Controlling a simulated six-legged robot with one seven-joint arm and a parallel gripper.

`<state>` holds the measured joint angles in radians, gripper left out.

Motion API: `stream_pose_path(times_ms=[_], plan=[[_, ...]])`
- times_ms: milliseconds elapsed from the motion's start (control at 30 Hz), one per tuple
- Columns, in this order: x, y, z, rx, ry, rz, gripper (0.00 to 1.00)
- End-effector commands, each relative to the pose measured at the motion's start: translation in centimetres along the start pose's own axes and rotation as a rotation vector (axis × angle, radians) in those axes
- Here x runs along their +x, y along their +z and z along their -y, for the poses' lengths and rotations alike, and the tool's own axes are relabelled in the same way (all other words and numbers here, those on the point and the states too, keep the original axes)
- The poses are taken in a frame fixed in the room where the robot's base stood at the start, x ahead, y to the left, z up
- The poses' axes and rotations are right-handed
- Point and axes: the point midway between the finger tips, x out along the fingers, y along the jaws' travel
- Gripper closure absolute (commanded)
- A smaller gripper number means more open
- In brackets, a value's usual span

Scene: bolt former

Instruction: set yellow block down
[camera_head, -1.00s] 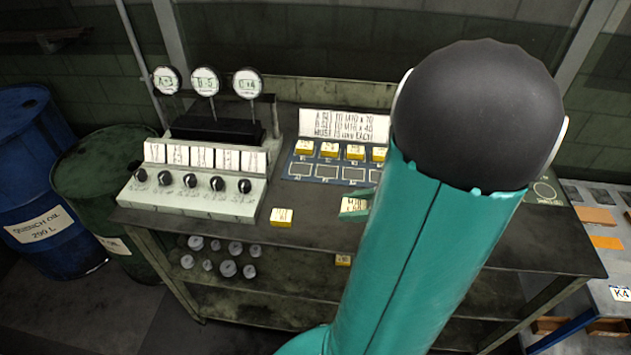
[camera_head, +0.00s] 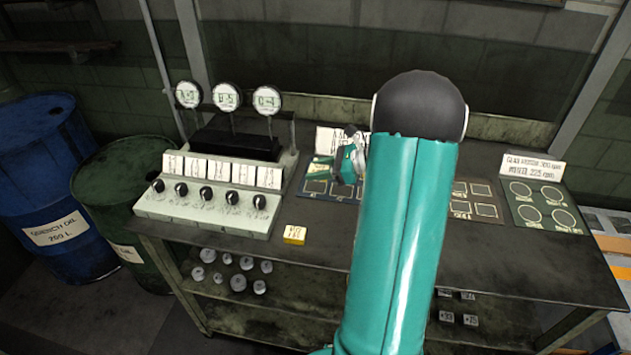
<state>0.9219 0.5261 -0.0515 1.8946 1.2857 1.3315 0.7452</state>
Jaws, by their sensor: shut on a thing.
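My gripper (camera_head: 348,164) is over the blue mat (camera_head: 316,187) at the back middle of the bench. Its jaws are shut on a yellow block, which is mostly hidden by the gripper and arm. Another yellow block (camera_head: 294,235) with a white labelled top sits on the bench near the front edge, apart from the gripper. The mat has outlined squares in its front row; its right part is hidden behind my arm. A bit of yellow shows on its back row, beside the gripper.
A panel of black knobs (camera_head: 206,195) with gauges above stands left of the mat. A white sign stands behind the mat. A brown mat (camera_head: 480,215) and green mat (camera_head: 550,222) lie to the right.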

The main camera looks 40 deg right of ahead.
Motion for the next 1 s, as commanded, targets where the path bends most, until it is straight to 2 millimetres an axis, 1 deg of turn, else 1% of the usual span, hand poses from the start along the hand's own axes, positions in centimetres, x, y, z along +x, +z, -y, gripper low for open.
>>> stream_pose_path(times_ms=[33, 100, 233, 333, 533, 733, 1000], plan=[[0.6, -0.5, 1.1, 0.001, 0.002, 0.0, 0.87], [1.4, -1.5, 2.2, 0.003, 0.002, 0.0, 0.87], [2.9, -3.4, 3.9, 0.003, 0.001, 0.001, 0.87], [3.6, -4.3, 4.8, 0.001, 0.001, 0.0, 0.87], [4.4, -5.3, 5.8, 0.001, 0.001, 0.0, 0.87], [5.4, -7.9, 5.8, 0.002, 0.0, 0.0, 0.87], [5.5, -8.1, 5.8, -0.001, -0.001, 0.0, 0.87]])
